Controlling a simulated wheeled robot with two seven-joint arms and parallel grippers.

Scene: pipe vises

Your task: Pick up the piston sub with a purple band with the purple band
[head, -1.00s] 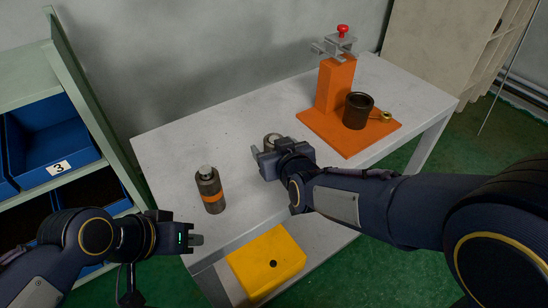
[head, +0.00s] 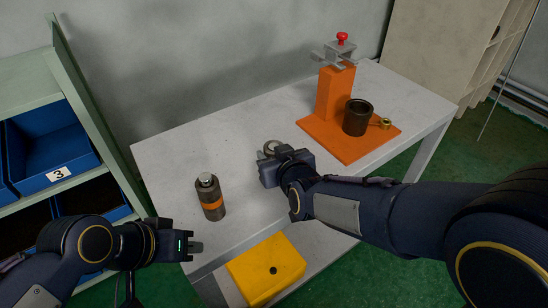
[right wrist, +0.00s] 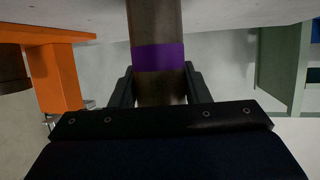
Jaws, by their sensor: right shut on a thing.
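The piston sub with the purple band (right wrist: 158,57) stands between the fingers of my right gripper (right wrist: 158,90) in the right wrist view. A second piston sub with an orange band (head: 211,204) stands upright on the table's left part.
An orange vise stand (head: 336,95) with a red knob is at the back right of the white table (head: 185,150). A dark cylinder (head: 357,117) and a small brass part (head: 385,123) are on its base. A yellow box (head: 268,268) sits below. Blue bins (head: 45,142) fill the left shelf.

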